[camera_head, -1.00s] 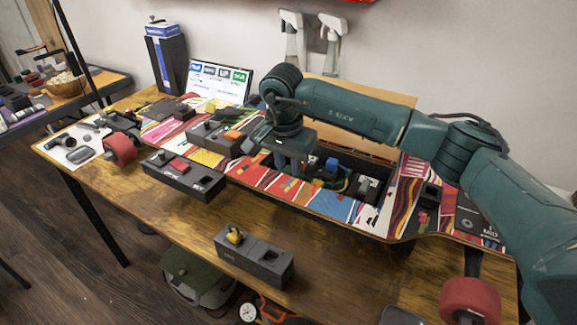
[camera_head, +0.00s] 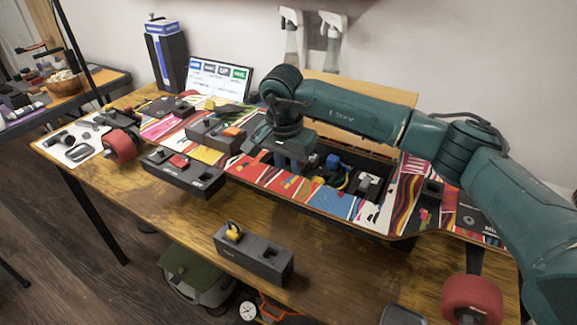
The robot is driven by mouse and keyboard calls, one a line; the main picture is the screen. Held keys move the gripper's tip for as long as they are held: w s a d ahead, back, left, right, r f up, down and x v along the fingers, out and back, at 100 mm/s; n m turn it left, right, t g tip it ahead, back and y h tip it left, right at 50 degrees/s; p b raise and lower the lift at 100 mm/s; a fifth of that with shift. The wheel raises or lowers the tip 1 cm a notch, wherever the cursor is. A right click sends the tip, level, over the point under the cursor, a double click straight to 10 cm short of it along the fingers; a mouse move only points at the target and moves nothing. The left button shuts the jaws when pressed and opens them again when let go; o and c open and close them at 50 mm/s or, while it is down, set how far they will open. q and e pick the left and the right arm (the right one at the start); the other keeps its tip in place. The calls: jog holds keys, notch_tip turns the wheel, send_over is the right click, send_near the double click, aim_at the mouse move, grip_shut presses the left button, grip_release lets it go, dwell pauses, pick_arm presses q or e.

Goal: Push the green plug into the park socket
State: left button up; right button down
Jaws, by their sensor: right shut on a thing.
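Inside the opening are a blue connector (camera_head: 333,161), a yellow wire (camera_head: 345,181) and a grey-black part (camera_head: 369,187). No socket can be told for certain as the park socket. Black socket blocks hold a red plug (camera_head: 179,161), an orange plug (camera_head: 234,132) and a yellow plug (camera_head: 234,232). My left gripper is not in view.
The block with the yellow plug stands on the wooden table (camera_head: 160,235) in front of the board. Red wheels (camera_head: 120,146) (camera_head: 471,299) stick out at both ends. A label screen (camera_head: 220,80) and a dark bin (camera_head: 170,60) stand behind.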

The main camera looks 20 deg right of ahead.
aim_at(288, 169)
jog(key=c, duration=1.2)
grip_release()
jog(key=shift+o, duration=0.5)
jog(key=shift+o, duration=1)
jog(key=shift+r, duration=0.2)
jog(key=shift+r+p, duration=0.9)
jog(key=shift+r, duration=0.35)
jog(key=shift+r, duration=0.2)
jog(key=shift+r+p, duration=1.45)
jog(key=shift+r, duration=0.6)
jog(key=shift+r+p, duration=0.45)
jog(key=shift+r, duration=0.35)
